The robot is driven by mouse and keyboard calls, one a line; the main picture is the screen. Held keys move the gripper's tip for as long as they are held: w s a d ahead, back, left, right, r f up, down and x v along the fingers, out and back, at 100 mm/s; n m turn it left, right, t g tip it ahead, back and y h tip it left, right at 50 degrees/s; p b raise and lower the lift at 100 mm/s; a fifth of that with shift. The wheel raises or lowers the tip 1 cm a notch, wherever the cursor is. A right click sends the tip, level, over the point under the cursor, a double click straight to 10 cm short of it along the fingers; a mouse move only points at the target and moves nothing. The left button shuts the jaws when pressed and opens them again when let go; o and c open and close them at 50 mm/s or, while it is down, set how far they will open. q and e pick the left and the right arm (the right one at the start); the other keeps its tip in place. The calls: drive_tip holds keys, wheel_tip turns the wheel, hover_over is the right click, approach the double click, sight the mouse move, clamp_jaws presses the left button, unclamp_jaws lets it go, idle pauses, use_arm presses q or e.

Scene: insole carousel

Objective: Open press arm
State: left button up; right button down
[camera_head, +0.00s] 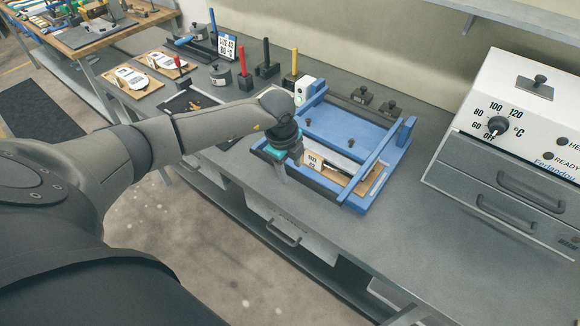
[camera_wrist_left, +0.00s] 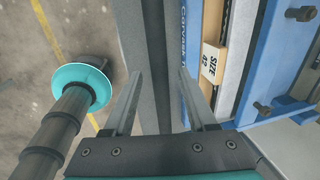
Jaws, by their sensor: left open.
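The blue press (camera_head: 350,132) stands on the grey workbench, with blue side bars and a raised blue bar end (camera_head: 406,130) at its right. A wooden piece labelled size 42 (camera_head: 313,161) sits at its front left, and it also shows in the left wrist view (camera_wrist_left: 209,62). My left gripper (camera_head: 281,176) points down at the front left corner of the press, beside the frame. In the left wrist view its fingers (camera_wrist_left: 158,88) are apart with nothing between them, above the bench's front edge. I cannot tell which bar is the press arm. My right gripper is not seen.
A white and grey heater (camera_head: 520,110) with a temperature dial stands on the right of the bench. Black, red and yellow-handled tools (camera_head: 268,62) stand behind my left arm. White insoles on boards (camera_head: 130,77) lie at the left. The bench right of the press is clear.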

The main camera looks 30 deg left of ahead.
use_arm(q)
drive_tip(key=shift+c, duration=0.2)
clamp_jaws()
idle(0.3)
idle(1.0)
